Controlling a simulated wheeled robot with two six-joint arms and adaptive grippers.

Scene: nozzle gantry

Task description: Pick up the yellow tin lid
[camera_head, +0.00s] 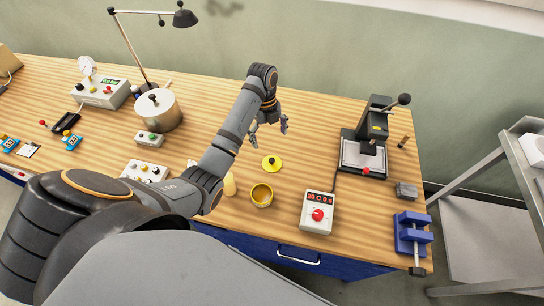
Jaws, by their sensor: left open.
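The yellow tin lid (272,164) is a flat round disc with a small dark knob on top. It lies on the wooden table, near the middle of the head view. A round yellow tin (262,196), open at the top, stands just in front of it. My left gripper (270,128) is open and empty above the table, behind the lid and apart from it. Its arm comes in from the left front and bends down at the wrist. My right gripper is not in view.
A white box with a red display and knob (317,212) stands right of the tin. A black press (371,140) and a blue vise (412,235) are at the right. A metal pot (158,110) and a lamp (185,18) are at the left. The table right of the lid is clear.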

